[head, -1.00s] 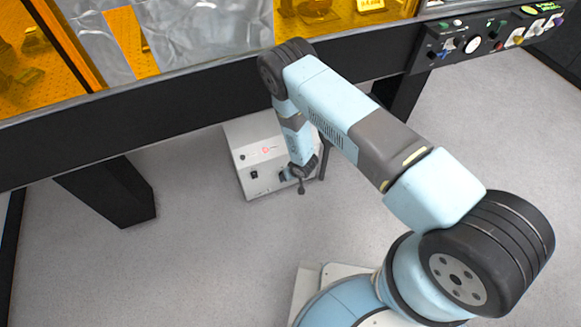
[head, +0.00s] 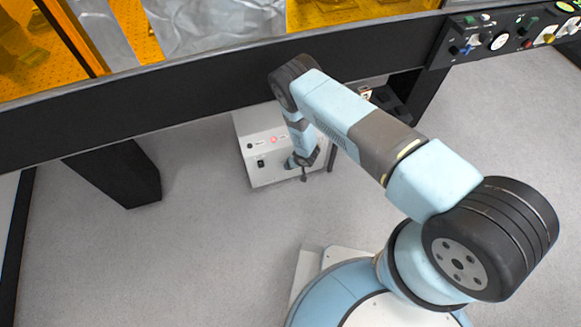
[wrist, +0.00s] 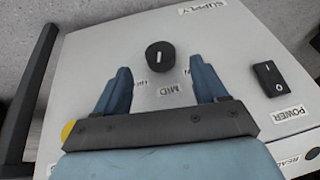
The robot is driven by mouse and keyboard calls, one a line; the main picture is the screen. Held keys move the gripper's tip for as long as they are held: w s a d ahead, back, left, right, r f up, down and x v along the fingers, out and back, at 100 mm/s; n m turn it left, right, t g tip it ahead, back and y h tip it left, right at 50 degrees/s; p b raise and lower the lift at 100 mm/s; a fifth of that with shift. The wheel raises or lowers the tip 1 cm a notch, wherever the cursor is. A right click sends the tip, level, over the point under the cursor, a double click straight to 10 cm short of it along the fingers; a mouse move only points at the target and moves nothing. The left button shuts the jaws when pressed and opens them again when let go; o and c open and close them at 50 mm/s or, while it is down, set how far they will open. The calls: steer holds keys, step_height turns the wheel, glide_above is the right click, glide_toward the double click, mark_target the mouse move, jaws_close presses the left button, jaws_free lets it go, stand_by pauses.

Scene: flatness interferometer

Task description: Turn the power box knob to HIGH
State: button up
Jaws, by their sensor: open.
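The power box (head: 262,172) is a light grey case on the floor under the bench. In the wrist view its face (wrist: 225,60) carries a round black knob (wrist: 160,55) with a short white mark. A MID label (wrist: 172,88) sits just below the knob there, and a label beginning HI is partly behind the left finger. Another label is mostly hidden by the right finger. My gripper (wrist: 161,77) is open, its blue fingers apart on either side below the knob in the picture, holding nothing. In the head view my gripper (head: 303,168) is at the box's right side.
A black rocker switch (wrist: 271,79) with a POWER label is on the same face. A dark upright bar (wrist: 30,95) stands at the left in the wrist view. The black bench edge (head: 200,115) runs over the box. Floor (head: 210,240) in front is clear.

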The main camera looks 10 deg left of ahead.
steer(key=shift+x, duration=2.85)
